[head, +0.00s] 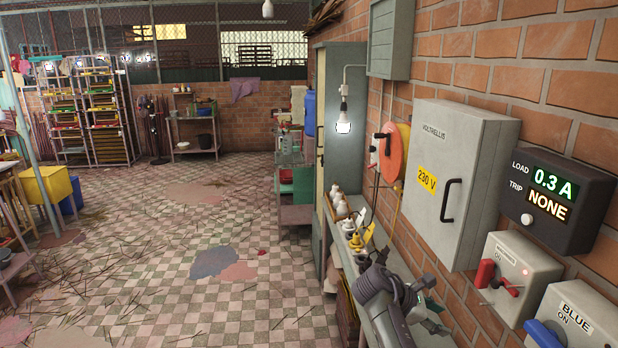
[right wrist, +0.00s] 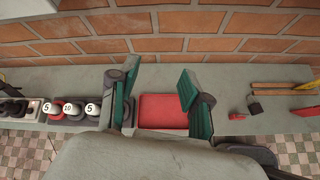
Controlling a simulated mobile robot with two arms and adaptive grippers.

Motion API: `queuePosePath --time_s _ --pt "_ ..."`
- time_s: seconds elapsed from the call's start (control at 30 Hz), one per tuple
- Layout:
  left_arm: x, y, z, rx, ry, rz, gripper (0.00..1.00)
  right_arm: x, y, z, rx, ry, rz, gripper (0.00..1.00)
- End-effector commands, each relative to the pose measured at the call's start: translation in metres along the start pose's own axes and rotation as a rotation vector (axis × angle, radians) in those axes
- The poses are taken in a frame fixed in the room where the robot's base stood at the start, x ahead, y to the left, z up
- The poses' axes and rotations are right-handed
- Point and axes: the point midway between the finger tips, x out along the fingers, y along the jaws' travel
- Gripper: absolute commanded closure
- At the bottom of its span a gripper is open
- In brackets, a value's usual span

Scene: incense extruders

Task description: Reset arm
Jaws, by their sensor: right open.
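My right arm comes in at the bottom right of the head view, over the narrow wall shelf. My right gripper (head: 431,305) is beside the brick wall there. In the right wrist view its two green-lined fingers (right wrist: 158,88) stand apart, open and with nothing between them. Beyond the gap between the fingers, a red pad (right wrist: 163,112) lies on the grey shelf (right wrist: 227,80). My left gripper is not in view.
Numbered round pieces (right wrist: 73,109) sit left of the gripper; a dark padlock (right wrist: 254,107) lies right. Along the wall are a grey cabinet (head: 465,150), a load display (head: 560,200), a red-handled switch box (head: 525,272) and a blue-handled one (head: 585,315).

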Motion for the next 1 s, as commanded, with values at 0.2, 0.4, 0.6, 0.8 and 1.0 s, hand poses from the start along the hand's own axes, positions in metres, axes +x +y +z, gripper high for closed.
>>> queuePosePath --time_s 0.2,0.4,0.6,0.8,1.0 --pt "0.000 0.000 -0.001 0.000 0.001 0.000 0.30 0.048 -0.118 -0.061 0.384 0.250 -0.062 0.52" --pt "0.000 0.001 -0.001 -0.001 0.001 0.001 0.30 0.047 -0.226 -0.083 0.719 0.467 -0.175 0.52" --pt "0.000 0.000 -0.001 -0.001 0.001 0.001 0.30 0.017 -0.303 -0.079 0.953 0.631 -0.313 0.52" --pt "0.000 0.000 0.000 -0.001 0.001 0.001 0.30 -0.012 -0.347 -0.068 1.081 0.723 -0.424 0.52" --pt "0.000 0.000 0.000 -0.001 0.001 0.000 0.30 -0.039 -0.378 -0.055 1.167 0.788 -0.522 0.52"
